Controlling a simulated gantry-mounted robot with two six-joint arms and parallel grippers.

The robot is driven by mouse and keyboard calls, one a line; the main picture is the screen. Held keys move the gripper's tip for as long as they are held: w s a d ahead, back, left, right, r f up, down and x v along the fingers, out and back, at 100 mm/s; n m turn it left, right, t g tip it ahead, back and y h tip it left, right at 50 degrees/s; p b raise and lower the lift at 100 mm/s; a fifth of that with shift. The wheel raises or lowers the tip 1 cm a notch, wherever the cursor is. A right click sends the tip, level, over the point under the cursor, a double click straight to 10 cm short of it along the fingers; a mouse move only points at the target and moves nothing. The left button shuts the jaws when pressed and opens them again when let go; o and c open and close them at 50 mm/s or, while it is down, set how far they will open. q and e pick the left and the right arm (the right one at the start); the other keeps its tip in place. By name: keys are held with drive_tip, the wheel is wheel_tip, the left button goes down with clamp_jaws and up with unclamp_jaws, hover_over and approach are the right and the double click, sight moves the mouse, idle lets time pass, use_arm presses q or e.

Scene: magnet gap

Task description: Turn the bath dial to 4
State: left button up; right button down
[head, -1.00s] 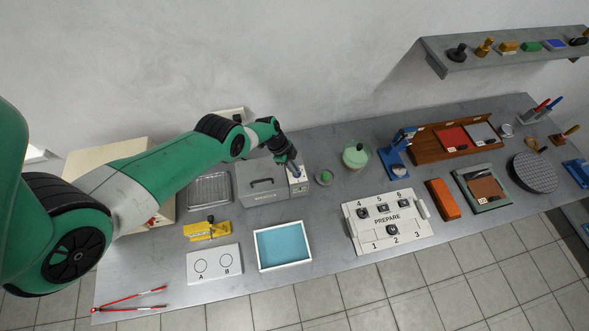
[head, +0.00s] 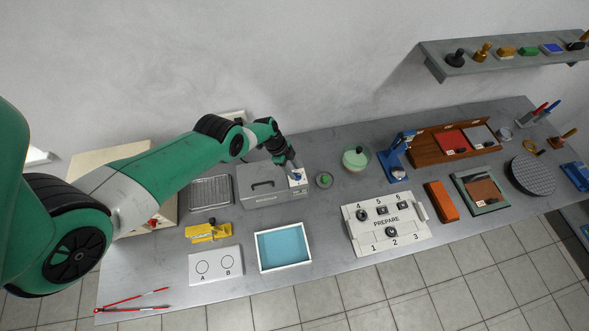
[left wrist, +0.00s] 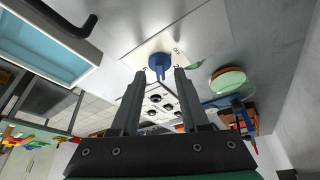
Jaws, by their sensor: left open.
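The bath is a grey metal box (head: 262,196) with a dark handle, below my left forearm in the head view. A small blue dial (head: 297,177) sits on the white plate at its right end. In the left wrist view the blue dial (left wrist: 160,64) stands on the white plate (left wrist: 150,45), with small marks and a green patch near it. The numbers are too small to read. My left gripper (head: 292,166) is at the dial. In the left wrist view its open fingers (left wrist: 158,76) point at the dial, one on each side; contact cannot be told. My right gripper is not in view.
A blue-bottomed tray (head: 283,246) and a white numbered panel (head: 388,222) lie in front.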

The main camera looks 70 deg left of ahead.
use_arm(q)
drive_tip(key=p+v, duration=0.4)
drive_tip(key=v, duration=0.1)
drive_tip(key=shift+s+r, duration=0.2)
drive_tip(key=shift+r, duration=0.15)
